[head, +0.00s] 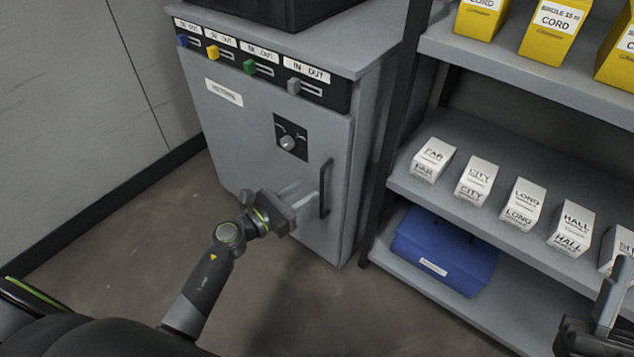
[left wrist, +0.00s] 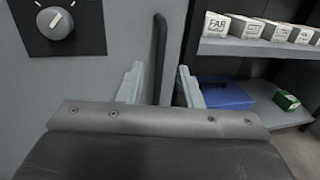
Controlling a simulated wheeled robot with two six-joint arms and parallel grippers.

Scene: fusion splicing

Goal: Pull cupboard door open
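The grey cupboard door (head: 255,165) fills the front of the cupboard and looks closed. Its dark vertical bar handle (head: 326,188) is near the door's right edge. My left gripper (head: 308,194) is at the handle, with its pale fingers pointing towards the door. In the left wrist view the handle (left wrist: 160,55) stands between the two spread fingers of my left gripper (left wrist: 160,86), with a gap on each side. The handle's lower end is hidden behind the gripper body. Part of my right gripper (head: 598,315) shows at the lower right edge, away from the cupboard.
A dark dial (head: 290,140) is on the door, below a row of coloured sliders (head: 265,68). A shelf rack (head: 405,180) stands close on the right, holding white boxes, yellow boxes and a blue case (head: 445,250). The floor (head: 130,225) before the door is clear.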

